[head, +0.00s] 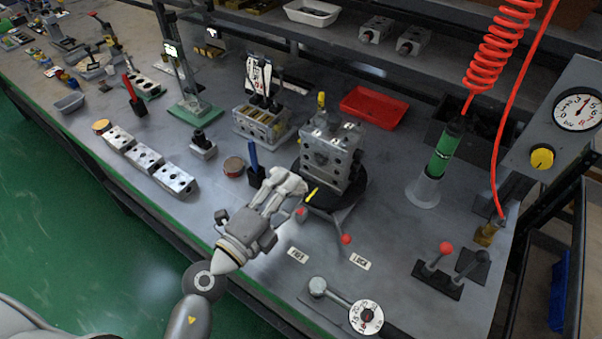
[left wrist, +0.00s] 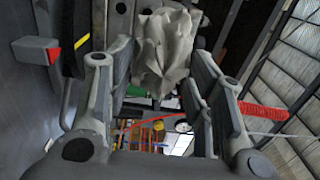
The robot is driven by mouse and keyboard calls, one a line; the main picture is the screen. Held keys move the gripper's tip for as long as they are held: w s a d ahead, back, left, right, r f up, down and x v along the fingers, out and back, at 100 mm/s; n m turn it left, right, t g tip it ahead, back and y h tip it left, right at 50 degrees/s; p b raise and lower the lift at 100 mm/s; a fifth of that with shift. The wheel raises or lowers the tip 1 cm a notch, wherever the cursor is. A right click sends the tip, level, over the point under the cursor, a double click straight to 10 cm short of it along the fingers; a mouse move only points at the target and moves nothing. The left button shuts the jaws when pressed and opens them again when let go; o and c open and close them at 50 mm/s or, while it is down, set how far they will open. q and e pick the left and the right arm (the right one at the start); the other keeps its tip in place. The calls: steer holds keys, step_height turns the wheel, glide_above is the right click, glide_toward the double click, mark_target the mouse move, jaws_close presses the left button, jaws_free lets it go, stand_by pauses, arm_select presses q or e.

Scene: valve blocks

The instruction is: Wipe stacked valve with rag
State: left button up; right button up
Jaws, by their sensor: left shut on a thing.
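The stacked valve (head: 332,155) is a pile of grey metal blocks with round ports, standing upright on a black round base (head: 347,198). My left gripper (head: 276,200) is at the valve's lower left, reaching in from the front left. It is shut on a crumpled whitish rag (head: 289,181), which also shows between the fingers in the left wrist view (left wrist: 166,50). The rag is close to the valve's left side; I cannot tell whether it touches. Part of the base's left side is hidden behind the rag and gripper. My right gripper is not in view.
A lever with a red knob (head: 346,239) sticks out in front of the base. A black holder with a blue handle (head: 255,170) stands just left of the rag. A red tray (head: 374,107) lies behind the valve.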

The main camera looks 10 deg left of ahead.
mark_target(317, 155)
arm_select(q)
steer(key=shift+p+x, duration=1.5)
steer(key=shift+x, duration=1.85)
steer(key=shift+p+x, duration=0.35)
steer(key=shift+x, duration=0.55)
steer(key=shift+s+d+p, duration=0.25)
steer(key=shift+s+d, duration=0.2)
steer(key=shift+d, duration=0.45)
steer(key=shift+s+d+p, duration=0.2)
steer(key=shift+s+d, duration=0.25)
steer(key=shift+d, duration=0.4)
steer(key=shift+w+d+p, duration=0.1)
steer(key=shift+w+p, duration=0.05)
steer(key=shift+p, duration=0.15)
steer(key=shift+w+a+r, duration=0.1)
steer(key=shift+w+a, duration=0.15)
steer(key=shift+a, duration=0.35)
steer(key=shift+w+a+f, duration=0.1)
steer(key=shift+w+a, duration=0.2)
steer(key=shift+a, duration=0.3)
steer(key=shift+w+a+r, duration=0.1)
steer(key=shift+w+a, duration=0.15)
steer(key=shift+a, duration=0.4)
steer(key=shift+s, duration=0.1)
